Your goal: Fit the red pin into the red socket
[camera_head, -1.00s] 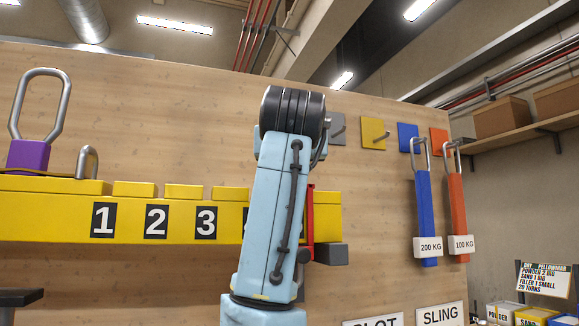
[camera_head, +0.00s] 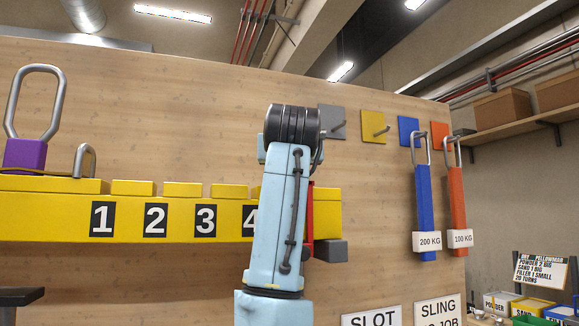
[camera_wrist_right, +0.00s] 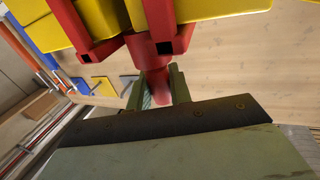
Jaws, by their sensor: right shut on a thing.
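In the right wrist view my right gripper (camera_wrist_right: 157,88) is shut on the red pin (camera_wrist_right: 159,94), with a green finger on each side. The pin's far end reaches up to red brackets on a yellow beam, the red socket (camera_wrist_right: 178,38) among them. I cannot tell whether the pin's tip is inside or only against it. In the head view a strip of red (camera_head: 310,214) shows at the beam's right end, partly behind my pale blue arm. That arm hides the pin and my right gripper there. My left gripper is not in view.
The yellow beam (camera_head: 40,213) with numbered labels runs along a wooden wall (camera_head: 190,85). A purple block with a metal loop (camera_head: 25,154) stands on its left end. Blue (camera_head: 425,205) and orange (camera_head: 456,200) weights hang from hooks at right.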

